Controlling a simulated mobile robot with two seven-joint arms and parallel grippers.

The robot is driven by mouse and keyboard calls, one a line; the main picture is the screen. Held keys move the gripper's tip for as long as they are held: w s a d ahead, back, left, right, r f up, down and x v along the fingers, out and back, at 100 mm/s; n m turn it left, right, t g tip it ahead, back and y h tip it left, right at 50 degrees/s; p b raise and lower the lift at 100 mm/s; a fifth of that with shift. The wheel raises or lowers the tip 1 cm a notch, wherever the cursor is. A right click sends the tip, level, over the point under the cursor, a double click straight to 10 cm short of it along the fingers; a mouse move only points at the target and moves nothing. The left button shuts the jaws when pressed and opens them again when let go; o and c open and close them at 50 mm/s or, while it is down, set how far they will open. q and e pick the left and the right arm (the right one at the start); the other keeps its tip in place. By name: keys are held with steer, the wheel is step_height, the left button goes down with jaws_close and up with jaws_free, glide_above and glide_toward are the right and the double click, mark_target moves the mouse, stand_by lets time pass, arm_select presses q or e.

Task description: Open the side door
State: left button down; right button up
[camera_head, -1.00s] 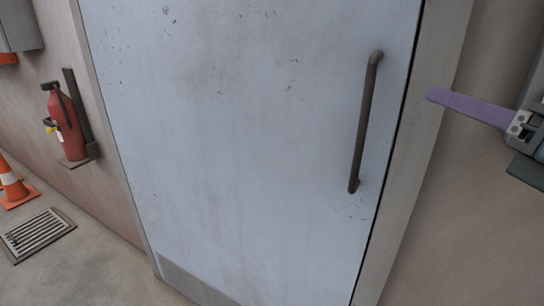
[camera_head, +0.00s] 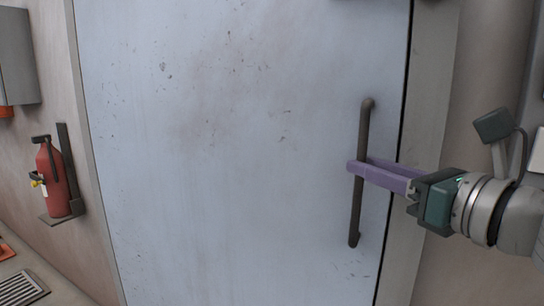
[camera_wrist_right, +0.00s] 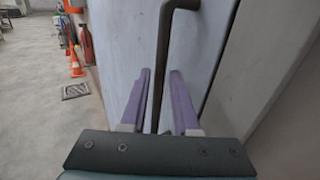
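The side door (camera_head: 230,150) is a pale blue-grey, scuffed panel that sits shut in its frame. Its dark bar handle (camera_head: 357,215) runs upright near the door's right edge. My right gripper (camera_head: 358,167) comes in from the right with its purple fingers at the middle of the handle. In the right wrist view, the handle (camera_wrist_right: 163,40) passes between the two fingers of my right gripper (camera_wrist_right: 160,72). A gap shows on each side of the bar, so the gripper is open around it. My left gripper is not in view.
A red fire extinguisher (camera_head: 55,180) hangs on the wall left of the door. A grey box (camera_head: 15,55) is above it. A floor grate (camera_head: 20,288) lies at lower left. The door frame (camera_head: 428,130) stands close beside my right gripper. Orange cones (camera_wrist_right: 75,65) stand on the floor.

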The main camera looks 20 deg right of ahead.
steer(key=shift+w+a, duration=0.15)
steer(key=shift+w, duration=1.05)
jaws_close()
stand_by(0.6)
